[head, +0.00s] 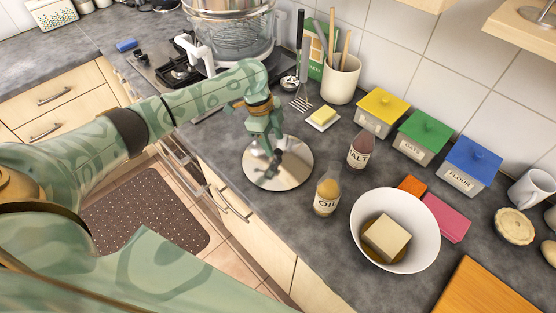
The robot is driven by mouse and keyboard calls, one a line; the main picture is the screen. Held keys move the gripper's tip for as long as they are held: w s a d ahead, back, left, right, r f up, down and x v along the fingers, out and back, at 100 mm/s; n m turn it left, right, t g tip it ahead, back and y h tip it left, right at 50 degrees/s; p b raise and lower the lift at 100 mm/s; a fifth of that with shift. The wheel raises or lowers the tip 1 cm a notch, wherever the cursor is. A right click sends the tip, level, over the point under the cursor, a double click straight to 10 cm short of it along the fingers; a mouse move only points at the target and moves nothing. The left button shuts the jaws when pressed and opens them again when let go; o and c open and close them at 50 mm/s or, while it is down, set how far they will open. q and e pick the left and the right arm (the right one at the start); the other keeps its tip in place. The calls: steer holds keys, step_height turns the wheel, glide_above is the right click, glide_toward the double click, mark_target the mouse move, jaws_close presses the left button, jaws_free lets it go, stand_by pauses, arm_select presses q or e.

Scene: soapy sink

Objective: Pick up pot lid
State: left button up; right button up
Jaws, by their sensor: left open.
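The pot lid (291,168) is a round, shiny metal disc lying on the dark grey counter near its front edge, left of the oil bottle. My left gripper (269,154) points down over the lid's middle, with its fingers apart. The fingers cover the lid's centre, so I cannot tell whether a knob is between them or whether they touch it. My right gripper is not in view.
An oil bottle (327,192) and a salt bottle (359,150) stand right of the lid. A white bowl (427,210) holds a pale block. A butter dish (323,118) and utensil crock (340,80) are behind. A large pot (232,35) stands at the stove.

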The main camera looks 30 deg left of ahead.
mark_target(277, 151)
arm_select(q)
steer(key=b+x, duration=0.1)
steer(key=x, duration=0.3)
steer(key=shift+s+f, duration=0.1)
steer(key=shift+f, duration=0.1)
steer(key=shift+r, duration=0.1)
jaws_close()
